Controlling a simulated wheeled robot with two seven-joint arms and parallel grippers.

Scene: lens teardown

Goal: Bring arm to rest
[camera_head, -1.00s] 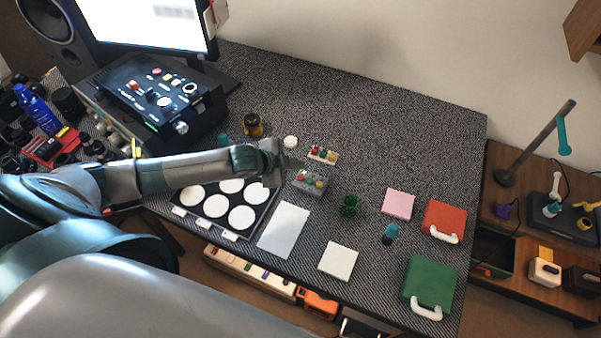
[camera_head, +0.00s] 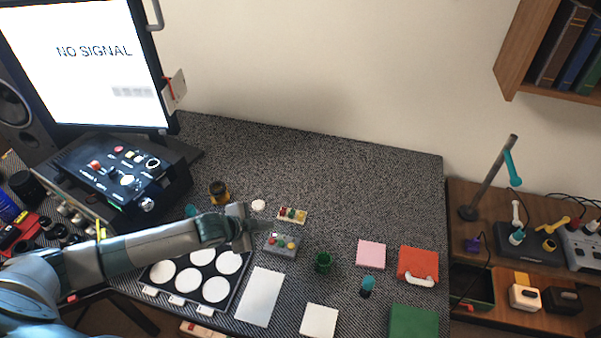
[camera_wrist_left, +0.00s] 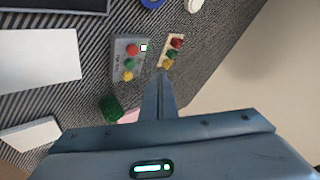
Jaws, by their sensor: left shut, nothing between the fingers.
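My left gripper (camera_head: 255,230) hangs over the workbench, between the tray of white discs and the grey button box. It is shut and empty. In the left wrist view its closed fingers (camera_wrist_left: 166,80) point at the bench between the grey button box (camera_wrist_left: 130,60) and a small cream button strip (camera_wrist_left: 172,52). In the head view the grey button box (camera_head: 281,245) lies just right of the fingertips, and the cream strip (camera_head: 292,215) lies just behind. My right gripper is not in view.
The black tray (camera_head: 236,294) of white discs lies below my left forearm. The bench's back middle is clear.

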